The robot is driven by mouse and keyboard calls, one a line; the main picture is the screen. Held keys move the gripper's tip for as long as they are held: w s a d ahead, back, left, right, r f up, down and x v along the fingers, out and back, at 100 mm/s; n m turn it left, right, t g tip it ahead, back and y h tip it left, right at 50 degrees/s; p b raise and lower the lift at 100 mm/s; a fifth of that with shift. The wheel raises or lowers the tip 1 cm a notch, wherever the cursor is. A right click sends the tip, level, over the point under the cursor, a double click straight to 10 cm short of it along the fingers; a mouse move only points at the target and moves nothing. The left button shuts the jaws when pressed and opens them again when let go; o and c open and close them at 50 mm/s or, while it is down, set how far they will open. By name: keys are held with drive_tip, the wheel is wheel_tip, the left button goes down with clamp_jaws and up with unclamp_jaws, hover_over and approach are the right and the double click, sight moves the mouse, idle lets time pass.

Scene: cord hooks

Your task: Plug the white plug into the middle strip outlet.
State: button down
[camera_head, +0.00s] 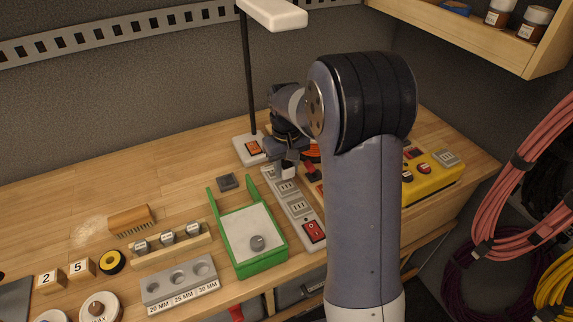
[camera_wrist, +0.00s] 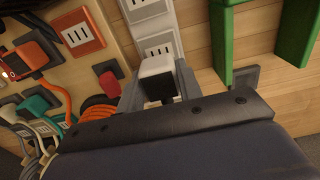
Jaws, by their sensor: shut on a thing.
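The white plug (camera_wrist: 155,68) is held between the fingers of my gripper (camera_wrist: 157,86), with a dark part facing the wrist camera. In the head view, the plug (camera_head: 288,171) shows just under my gripper (camera_head: 286,163), at the far part of the grey-white power strip (camera_head: 307,216). The strip also shows in the wrist view (camera_wrist: 165,18). An outlet (camera_wrist: 158,48) shows just beyond the plug, with another higher in the picture. The middle outlet (camera_head: 285,187) and a nearer outlet (camera_head: 297,207) are uncovered. I cannot tell whether the plug touches the strip; its prongs are hidden.
A green-framed tray (camera_head: 240,262) stands close left of the strip. A red switch (camera_head: 313,231) is at the strip's near end. A lamp base (camera_head: 249,149) is behind. A board with orange and red plugs and cords (camera_wrist: 80,45) and a yellow box (camera_head: 432,181) lie right of the strip.

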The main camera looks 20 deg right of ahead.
sight(286, 187)
drive_tip(key=shift+f+b, duration=1.15)
drive_tip(key=shift+f, duration=0.7)
drive_tip(key=shift+f, duration=0.6)
idle(1.0)
drive_tip(key=c, duration=0.9)
unclamp_jaws()
drive_tip(key=shift+r, duration=0.1)
wheel_tip(286, 187, up, 11)
drive_tip(key=shift+f+b, duration=0.15)
drive_tip(key=shift+b, duration=0.5)
drive_tip(key=shift+f, duration=0.1)
wheel_tip(286, 187, down, 10)
drive_tip(key=shift+f+p, duration=0.25)
drive_tip(key=shift+p, duration=0.25)
drive_tip(key=shift+r, duration=0.1)
